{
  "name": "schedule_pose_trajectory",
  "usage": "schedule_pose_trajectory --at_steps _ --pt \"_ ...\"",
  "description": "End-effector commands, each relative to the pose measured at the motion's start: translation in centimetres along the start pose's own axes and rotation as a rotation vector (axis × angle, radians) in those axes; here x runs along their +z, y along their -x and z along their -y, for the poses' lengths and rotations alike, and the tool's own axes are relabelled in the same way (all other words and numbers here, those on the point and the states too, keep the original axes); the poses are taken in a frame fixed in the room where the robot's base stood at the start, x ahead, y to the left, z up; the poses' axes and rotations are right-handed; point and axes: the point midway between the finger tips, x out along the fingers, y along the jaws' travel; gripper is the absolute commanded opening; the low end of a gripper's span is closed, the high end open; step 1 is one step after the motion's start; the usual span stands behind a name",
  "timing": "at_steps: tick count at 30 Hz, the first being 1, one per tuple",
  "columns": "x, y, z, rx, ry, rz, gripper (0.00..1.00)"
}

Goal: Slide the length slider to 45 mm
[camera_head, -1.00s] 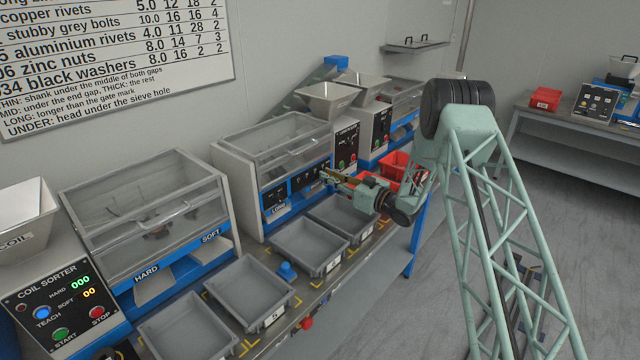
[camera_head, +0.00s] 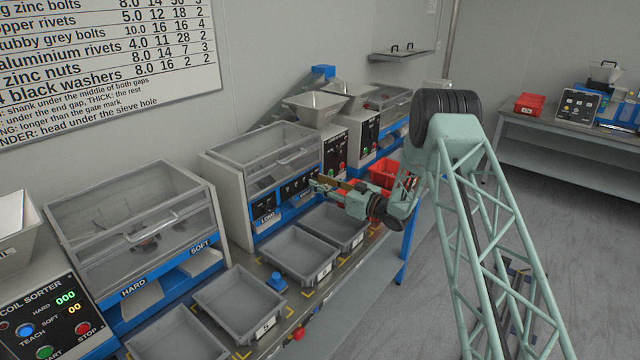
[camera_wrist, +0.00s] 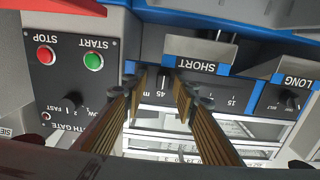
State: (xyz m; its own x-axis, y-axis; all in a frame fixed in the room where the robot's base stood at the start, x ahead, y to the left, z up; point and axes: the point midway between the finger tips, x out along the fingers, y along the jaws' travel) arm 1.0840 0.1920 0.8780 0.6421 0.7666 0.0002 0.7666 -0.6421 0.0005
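The length slider panel (camera_wrist: 216,98) shows upside down in the wrist view, with the marks 15 and 45 readable. A small dark knob (camera_wrist: 164,79), which looks like the slider's handle, stands by the 45 mark, between my fingers. My gripper (camera_wrist: 159,92) is open, with fingers on both sides of this knob and a gap between them; I cannot tell whether they touch it. In the head view my gripper (camera_head: 314,186) is at the front panel of the middle sorter (camera_head: 268,175), and the slider is too small to make out.
The SHORT chute (camera_wrist: 200,50) and LONG chute (camera_wrist: 296,85) lie close to my fingers. The START button (camera_wrist: 93,61), STOP button (camera_wrist: 46,55) and a speed dial (camera_wrist: 73,100) are on the left in the wrist view. Grey trays (camera_head: 298,262) stand in front of the sorter.

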Motion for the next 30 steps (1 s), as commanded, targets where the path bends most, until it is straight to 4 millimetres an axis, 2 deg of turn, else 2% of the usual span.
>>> schedule_pose_trajectory --at_steps 8,24,30 --pt "0.1 1.6 -0.1 0.0 0.0 0.001 0.26" --pt "0.0 9.0 -0.2 0.003 -0.001 0.0 0.26" --pt "0.0 11.0 -0.2 0.002 0.0 0.0 0.26"
